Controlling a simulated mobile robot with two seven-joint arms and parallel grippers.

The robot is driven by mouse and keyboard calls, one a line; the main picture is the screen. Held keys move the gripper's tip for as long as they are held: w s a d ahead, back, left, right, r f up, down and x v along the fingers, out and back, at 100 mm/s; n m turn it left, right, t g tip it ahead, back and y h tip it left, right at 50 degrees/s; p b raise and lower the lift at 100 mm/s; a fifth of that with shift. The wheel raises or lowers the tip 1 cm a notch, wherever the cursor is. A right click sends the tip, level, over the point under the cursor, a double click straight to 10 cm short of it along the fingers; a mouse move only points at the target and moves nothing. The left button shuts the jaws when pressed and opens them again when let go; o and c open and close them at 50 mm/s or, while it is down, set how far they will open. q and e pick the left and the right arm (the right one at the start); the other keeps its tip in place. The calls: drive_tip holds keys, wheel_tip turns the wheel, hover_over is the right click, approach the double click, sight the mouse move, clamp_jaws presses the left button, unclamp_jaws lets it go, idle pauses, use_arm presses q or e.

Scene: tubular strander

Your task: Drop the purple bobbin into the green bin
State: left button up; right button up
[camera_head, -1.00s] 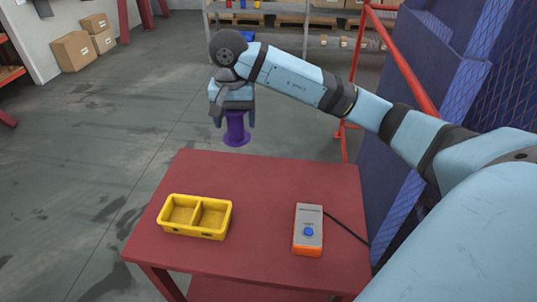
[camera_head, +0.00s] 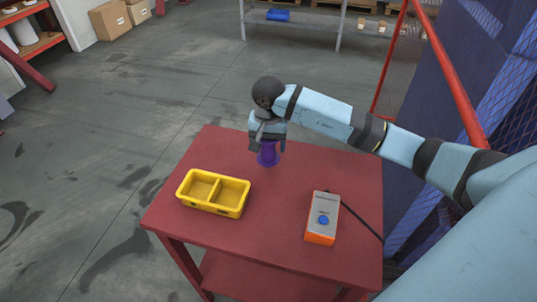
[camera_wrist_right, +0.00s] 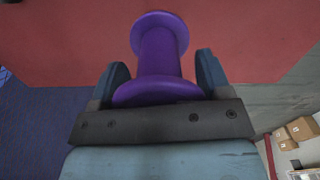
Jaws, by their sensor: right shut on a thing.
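The purple bobbin (camera_head: 267,156) is in the jaws of my right gripper (camera_head: 267,148), over the far part of the red table (camera_head: 290,232) in the head view. In the right wrist view the bobbin (camera_wrist_right: 158,55) lies between the two fingers of the right gripper (camera_wrist_right: 165,75), its far flange pointing out over the red surface. Whether it touches the table I cannot tell. No green bin shows in either view. My left gripper is not in view.
A yellow two-compartment bin (camera_head: 213,193) stands on the table to the left, and a grey-orange box with a blue button (camera_head: 322,218) to the right, with a cable. A red rail (camera_head: 450,70) and blue mesh panel stand at the right.

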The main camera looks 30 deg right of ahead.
wheel_tip(320, 180, down, 5)
drive_tip(key=shift+r, duration=0.2)
drive_tip(key=shift+f, duration=0.25)
drive_tip(key=o, duration=0.5)
drive_tip(key=shift+f, duration=0.1)
drive_tip(key=o, duration=0.4)
